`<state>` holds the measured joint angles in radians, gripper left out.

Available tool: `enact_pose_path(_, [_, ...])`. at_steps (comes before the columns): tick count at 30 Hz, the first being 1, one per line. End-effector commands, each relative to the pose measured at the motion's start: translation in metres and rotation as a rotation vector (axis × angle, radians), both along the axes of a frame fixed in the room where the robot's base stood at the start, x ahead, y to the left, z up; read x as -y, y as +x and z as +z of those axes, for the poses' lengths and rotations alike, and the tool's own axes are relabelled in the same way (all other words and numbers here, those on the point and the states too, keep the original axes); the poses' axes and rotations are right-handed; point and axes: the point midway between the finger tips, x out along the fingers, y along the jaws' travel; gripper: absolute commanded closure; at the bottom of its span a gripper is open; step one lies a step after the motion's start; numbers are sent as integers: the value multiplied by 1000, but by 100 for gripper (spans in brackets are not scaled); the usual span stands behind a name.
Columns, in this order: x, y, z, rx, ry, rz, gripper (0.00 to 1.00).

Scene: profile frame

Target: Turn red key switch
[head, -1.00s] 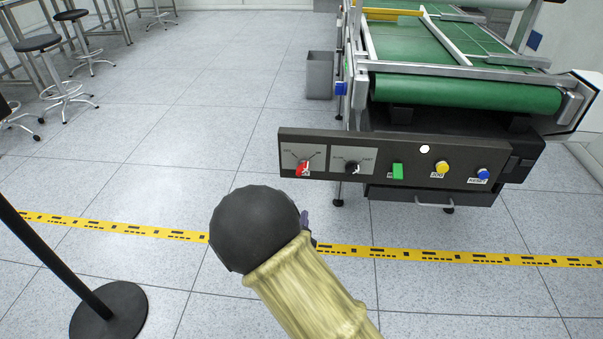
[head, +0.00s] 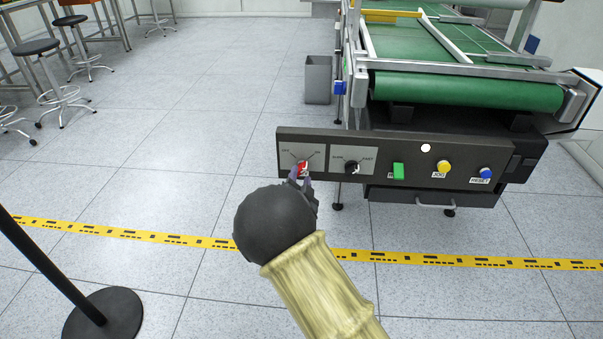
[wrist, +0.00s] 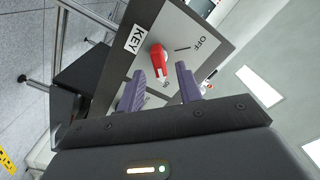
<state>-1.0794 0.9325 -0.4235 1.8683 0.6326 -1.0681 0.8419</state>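The red key switch (head: 303,168) sits on a light grey plate at the left end of the dark control panel (head: 377,142). In the wrist view the red switch (wrist: 158,58) shows just beyond my fingertips, near the gap between them. In the head view my gripper (head: 300,183) is just below the switch; contact cannot be told.
Right of the switch are a black selector (head: 352,168), a green button (head: 398,171), a yellow button (head: 443,166) and a blue button (head: 485,173). The green conveyor (head: 465,92) stands behind the panel. A black post base (head: 104,314) is at lower left.

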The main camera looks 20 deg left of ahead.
Motion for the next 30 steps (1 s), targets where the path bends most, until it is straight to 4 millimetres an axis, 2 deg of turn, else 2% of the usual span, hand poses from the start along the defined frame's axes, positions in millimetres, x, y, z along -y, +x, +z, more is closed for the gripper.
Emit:
enact_pose_path(3, [-4,20,-2,2,-1,-1,65])
enact_pose_path(7, [-7,34,-1,2,0,-2,65])
enact_pose_path(12, [-9,41,0,1,0,-1,65])
enact_pose_path(19, [-9,41,0,-1,0,-1,65])
enact_pose_path(24, [-9,41,0,-1,0,-1,98])
enact_pose_path(30, [-9,41,0,0,-4,-1,100])
